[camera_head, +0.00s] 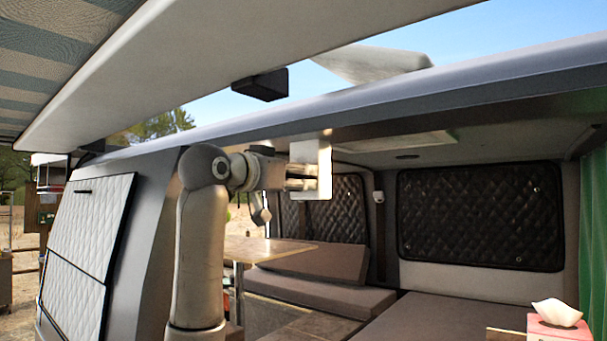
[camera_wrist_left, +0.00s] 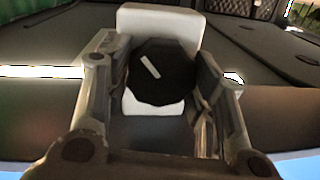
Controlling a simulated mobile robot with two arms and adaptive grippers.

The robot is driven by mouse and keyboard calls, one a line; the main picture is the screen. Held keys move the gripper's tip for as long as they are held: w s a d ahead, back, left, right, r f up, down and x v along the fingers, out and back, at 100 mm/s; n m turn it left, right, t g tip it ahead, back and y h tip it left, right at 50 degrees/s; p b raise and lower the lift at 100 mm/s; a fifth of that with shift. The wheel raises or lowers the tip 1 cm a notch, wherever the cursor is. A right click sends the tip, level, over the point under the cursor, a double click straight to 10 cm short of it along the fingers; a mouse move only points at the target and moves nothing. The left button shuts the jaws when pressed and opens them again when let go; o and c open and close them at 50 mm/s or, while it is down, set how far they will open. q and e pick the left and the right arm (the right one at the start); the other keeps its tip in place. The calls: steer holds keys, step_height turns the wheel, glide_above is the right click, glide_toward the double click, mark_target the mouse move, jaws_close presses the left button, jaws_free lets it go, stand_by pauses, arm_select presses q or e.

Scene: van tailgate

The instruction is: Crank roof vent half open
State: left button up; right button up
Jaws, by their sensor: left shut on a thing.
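A black crank knob (camera_wrist_left: 172,88) with a white pointer mark sits on a white housing (camera_wrist_left: 158,22) in the left wrist view. The housing also shows in the head view (camera_head: 324,150), hanging below the van's roof edge. My left gripper (camera_head: 299,178) reaches up to it. In the wrist view its two fingers (camera_wrist_left: 160,75) are closed on opposite sides of the knob. The head view hides the knob. The roof vent lid (camera_head: 375,63) stands raised and tilted above the roof. A pale vent frame (camera_head: 395,149) shows in the ceiling. My right gripper is out of view.
The roof edge (camera_head: 430,95) runs just above my left arm. A raised tailgate panel (camera_head: 150,65) with a black block (camera_head: 260,85) hangs overhead. Inside are a table (camera_head: 265,249), grey cushions (camera_head: 320,290) and a tissue box (camera_head: 558,328) at lower right.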

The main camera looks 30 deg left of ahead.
arm_select(q)
steer(key=shift+c, duration=0.5)
steer(key=shift+n, duration=0.6)
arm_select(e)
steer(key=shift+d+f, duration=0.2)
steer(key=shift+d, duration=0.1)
arm_select(q)
steer(key=o, duration=1)
steer(key=shift+d, duration=0.2)
steer(key=shift+a, duration=0.1)
steer(key=shift+s, duration=0.3)
steer(key=s, duration=1.1)
steer(key=shift+s+d+r, duration=0.1)
steer(key=shift+s+d, duration=0.1)
steer(key=shift+s, duration=0.05)
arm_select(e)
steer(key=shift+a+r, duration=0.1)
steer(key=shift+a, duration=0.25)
